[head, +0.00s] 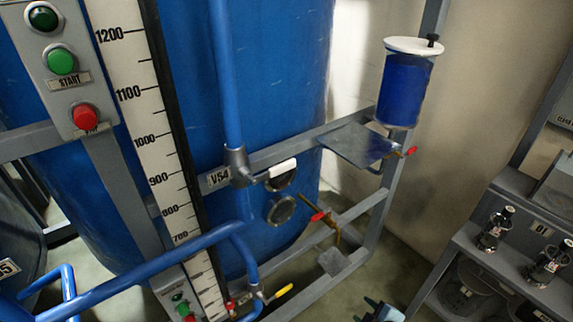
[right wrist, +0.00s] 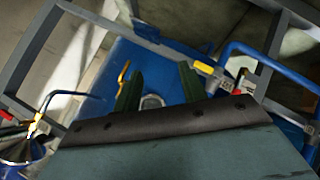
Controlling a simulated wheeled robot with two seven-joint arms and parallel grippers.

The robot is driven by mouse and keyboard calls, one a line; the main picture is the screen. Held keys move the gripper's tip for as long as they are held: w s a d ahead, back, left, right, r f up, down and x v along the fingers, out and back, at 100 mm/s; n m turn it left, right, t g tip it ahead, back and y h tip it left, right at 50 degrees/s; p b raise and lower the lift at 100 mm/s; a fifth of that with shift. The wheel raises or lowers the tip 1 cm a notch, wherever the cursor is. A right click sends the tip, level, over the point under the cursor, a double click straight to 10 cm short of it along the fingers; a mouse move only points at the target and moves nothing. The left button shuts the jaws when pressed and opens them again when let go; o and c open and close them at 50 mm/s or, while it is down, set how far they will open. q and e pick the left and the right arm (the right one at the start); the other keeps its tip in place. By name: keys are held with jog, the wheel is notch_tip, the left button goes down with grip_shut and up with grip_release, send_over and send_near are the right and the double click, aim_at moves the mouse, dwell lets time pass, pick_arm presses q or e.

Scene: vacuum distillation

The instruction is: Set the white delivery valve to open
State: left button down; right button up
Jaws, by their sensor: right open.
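The white valve handle (head: 283,168) is in the head view, on the blue pipe's grey elbow beside the V54 plate (head: 218,178). It points right, in front of the blue tank (head: 275,80). My right gripper (head: 381,309) shows only partly at the bottom edge, below and to the right of the valve and apart from it. In the right wrist view its two dark fingers (right wrist: 159,88) are spread with nothing held between them. My left gripper is out of view.
Grey frame bars (head: 300,140) cross the tank's front. A red-handled valve (head: 318,216) and a yellow-handled valve (head: 281,292) sit lower down. A blue container (head: 404,85) stands at upper right. A shelf with dark bottles (head: 495,228) is at right.

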jog(key=w+a+r+n+t+y, duration=0.2)
jog(key=w+a+r+n, duration=0.1)
jog(key=r, duration=0.6)
jog(key=w+a+r+n+t+y, duration=0.1)
jog(key=w+a+r+n, duration=0.15)
jog(key=r, duration=0.55)
jog(key=n+t+y+p, duration=0.2)
jog(key=n+y, duration=0.3)
jog(key=n, duration=0.3)
send_near(285, 169)
pick_arm(q)
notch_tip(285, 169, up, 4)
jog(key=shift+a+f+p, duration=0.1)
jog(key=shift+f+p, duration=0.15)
jog(key=shift+p, duration=0.4)
pick_arm(e)
jog(key=shift+m, duration=0.25)
jog(key=x, duration=1)
jog(key=shift+w+a, duration=0.2)
jog(key=shift+w, duration=0.05)
grip_shut()
